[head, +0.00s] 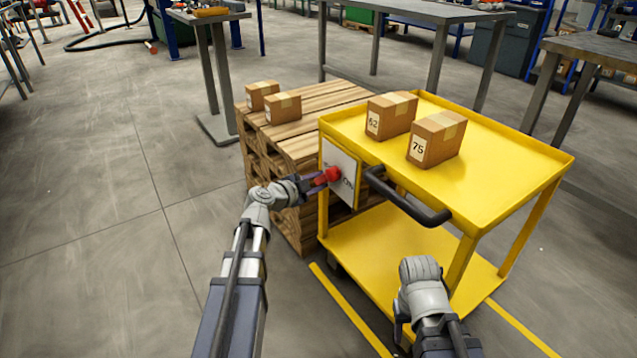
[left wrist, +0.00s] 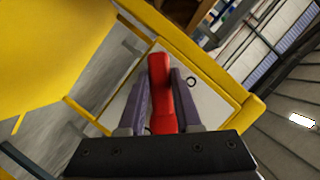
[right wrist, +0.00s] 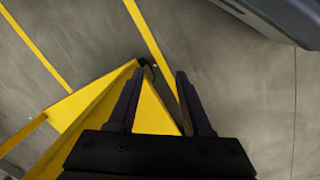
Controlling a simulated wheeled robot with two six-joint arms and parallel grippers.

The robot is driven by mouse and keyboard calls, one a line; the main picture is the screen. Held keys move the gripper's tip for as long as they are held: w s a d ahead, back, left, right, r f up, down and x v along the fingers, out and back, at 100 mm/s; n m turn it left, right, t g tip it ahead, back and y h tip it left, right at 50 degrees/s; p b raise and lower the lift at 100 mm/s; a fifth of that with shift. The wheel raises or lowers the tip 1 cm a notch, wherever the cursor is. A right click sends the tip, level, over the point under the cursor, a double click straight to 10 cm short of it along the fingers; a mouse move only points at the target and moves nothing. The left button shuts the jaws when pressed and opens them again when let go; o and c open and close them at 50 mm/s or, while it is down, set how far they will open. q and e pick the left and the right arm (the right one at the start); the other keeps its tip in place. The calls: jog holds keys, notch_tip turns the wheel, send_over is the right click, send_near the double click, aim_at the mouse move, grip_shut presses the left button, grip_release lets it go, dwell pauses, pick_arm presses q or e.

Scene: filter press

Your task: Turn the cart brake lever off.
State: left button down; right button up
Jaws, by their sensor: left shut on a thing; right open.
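The red brake lever (head: 327,176) is on a pale plate (head: 345,160) with partly hidden lettering, at the left end of the yellow cart (head: 500,150). My left gripper (head: 318,180) is shut on the lever. In the left wrist view the red lever (left wrist: 161,92) stands between both fingers, with the plate (left wrist: 212,101) behind it. My right gripper (right wrist: 160,95) is open and empty, pointing down near the cart's lower shelf and the floor. In the head view its fingers are hidden below the right wrist.
A black cart handle (head: 405,200) sticks out between my arms. Two boxes, marked 62 (head: 391,114) and 75 (head: 437,138), stand on the cart top. A wooden pallet stack (head: 300,135) with two small boxes stands left behind the cart. Floor at the left is clear.

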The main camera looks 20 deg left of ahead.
pick_arm(q)
jog(key=c, duration=0.6)
grip_release()
jog(key=p+v, duration=0.2)
jog(key=v, duration=0.5)
jog(key=shift+s+a, duration=0.15)
jog(key=shift+s, duration=0.2)
jog(key=shift+r, duration=0.1)
